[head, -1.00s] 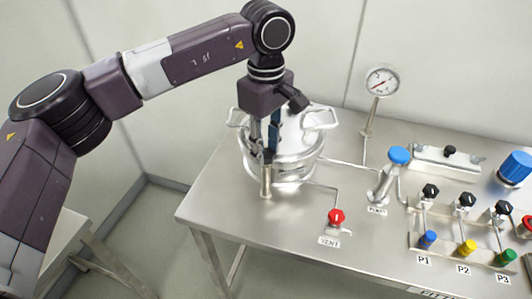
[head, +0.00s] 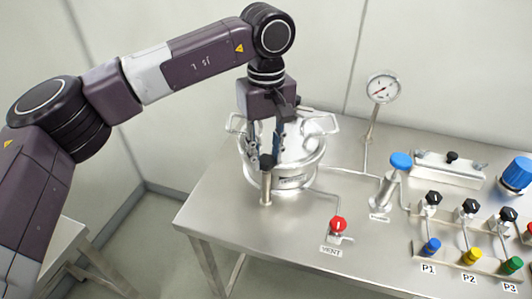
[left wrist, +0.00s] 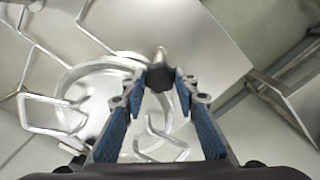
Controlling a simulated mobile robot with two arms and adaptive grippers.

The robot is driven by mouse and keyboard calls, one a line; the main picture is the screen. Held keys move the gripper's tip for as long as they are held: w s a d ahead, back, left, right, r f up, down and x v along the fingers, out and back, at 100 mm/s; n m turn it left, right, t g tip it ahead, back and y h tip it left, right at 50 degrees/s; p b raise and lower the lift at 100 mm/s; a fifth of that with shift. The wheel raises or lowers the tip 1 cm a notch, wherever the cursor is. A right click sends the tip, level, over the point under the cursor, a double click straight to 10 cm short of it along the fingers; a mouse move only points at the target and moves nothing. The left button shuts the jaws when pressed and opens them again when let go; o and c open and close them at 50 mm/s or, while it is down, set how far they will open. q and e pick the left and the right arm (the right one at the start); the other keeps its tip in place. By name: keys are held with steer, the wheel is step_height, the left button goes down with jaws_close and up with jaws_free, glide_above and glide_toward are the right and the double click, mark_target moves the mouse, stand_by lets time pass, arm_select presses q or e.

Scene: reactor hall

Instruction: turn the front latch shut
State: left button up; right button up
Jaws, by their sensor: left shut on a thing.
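The silvery vessel (head: 305,172) stands on the steel table, with a lid and looped side handles. The front latch (head: 266,190) is a short metal post at the vessel's front left, with a dark knob at its top. My left gripper (head: 266,163) points down from above and is shut on this knob. In the left wrist view, the dark latch knob (left wrist: 160,77) sits between the blue-padded fingertips of the left gripper (left wrist: 161,83), and a pale metal tip sticks out beyond it. The fingers partly hide the vessel's near side. My right gripper is not in view.
A red VENT valve (head: 338,224) stands right of the latch. A pressure gauge (head: 382,87) rises behind. A blue-topped valve (head: 400,161) and the P1, P2, P3 valves stand farther right. The table's left edge is close to the vessel.

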mark_target(266, 159)
arm_select(q)
steer(key=o, duration=1.2)
steer(key=shift+c, duration=0.2)
step_height(266, 159, up, 12)
